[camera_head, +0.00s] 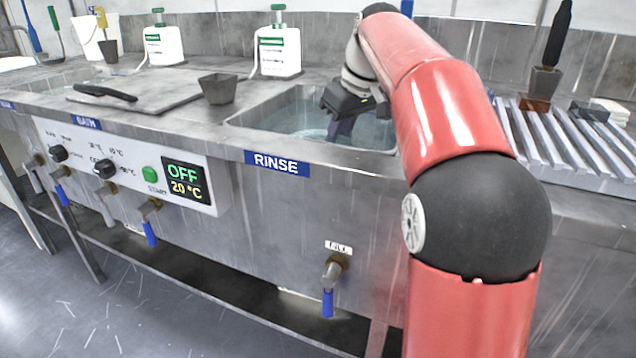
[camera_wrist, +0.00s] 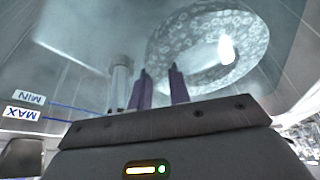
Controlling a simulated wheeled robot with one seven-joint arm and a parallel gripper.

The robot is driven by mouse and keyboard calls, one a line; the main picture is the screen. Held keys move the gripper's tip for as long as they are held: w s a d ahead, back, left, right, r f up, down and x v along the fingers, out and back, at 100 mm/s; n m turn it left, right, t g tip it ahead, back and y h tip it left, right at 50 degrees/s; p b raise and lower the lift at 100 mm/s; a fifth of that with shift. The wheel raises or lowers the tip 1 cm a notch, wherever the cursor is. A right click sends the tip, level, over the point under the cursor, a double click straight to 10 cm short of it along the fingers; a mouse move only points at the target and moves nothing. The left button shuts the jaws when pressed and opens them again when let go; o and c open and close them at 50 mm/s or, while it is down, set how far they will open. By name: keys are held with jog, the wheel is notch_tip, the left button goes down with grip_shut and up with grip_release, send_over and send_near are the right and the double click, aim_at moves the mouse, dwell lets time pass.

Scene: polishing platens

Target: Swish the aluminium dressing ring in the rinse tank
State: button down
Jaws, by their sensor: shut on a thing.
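The aluminium dressing ring (camera_wrist: 197,22) shows in the wrist view as a pale, speckled round band in the water, just beyond my fingertips. My gripper (camera_wrist: 160,72) has its two dark purple fingers close together and is shut on the ring's near side; the exact contact is hard to see. In the head view my gripper (camera_head: 338,130) points down into the rinse tank (camera_head: 377,149), which holds clear bluish water. There the ring is mostly hidden, with only a pale curve low in the water.
A pale upright pipe (camera_wrist: 120,82) stands in the tank beside my fingers. MIN and MAX level marks (camera_wrist: 24,106) are on the tank wall. A dark square cup (camera_head: 217,88) stands left of the tank, and a ribbed drainer (camera_head: 565,140) lies to the right.

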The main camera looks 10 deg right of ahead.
jog(key=shift+f+b, duration=0.85)
jog(key=shift+f, duration=0.2)
jog(key=shift+r, duration=0.1)
notch_tip(320, 180, up, 8)
jog(key=p, duration=0.8)
notch_tip(320, 180, up, 4)
jog(key=shift+r+p, duration=0.25)
jog(key=shift+p, duration=0.1)
dwell(1.2)
